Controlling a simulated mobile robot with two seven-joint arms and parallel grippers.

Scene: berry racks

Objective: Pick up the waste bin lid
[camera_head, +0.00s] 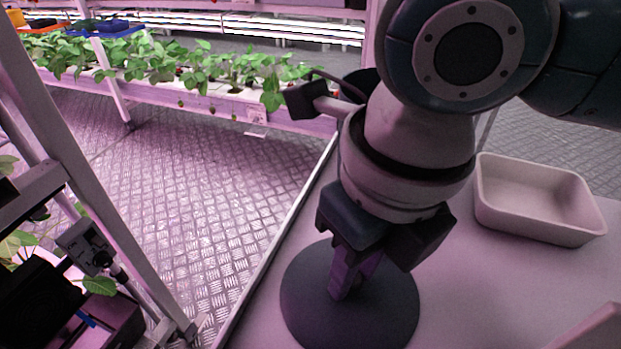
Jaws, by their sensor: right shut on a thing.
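The waste bin lid is a dark grey round disc (305,300) at the bottom middle of the head view, over the pale work surface. My right gripper (355,272) comes down from the upper right, above the middle of the lid. Its fingers are shut on the lid's raised central part, which they mostly hide. I cannot tell whether the lid rests on something or hangs just clear of it. No bin body shows below it. My left gripper is not in view.
A pale empty tray (535,222) stands on the pale surface (465,285) at the right. A metal rack post (75,170) rises at the left. Strawberry plants (160,65) grow in a rack behind. The metal-plate floor (200,180) between is clear.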

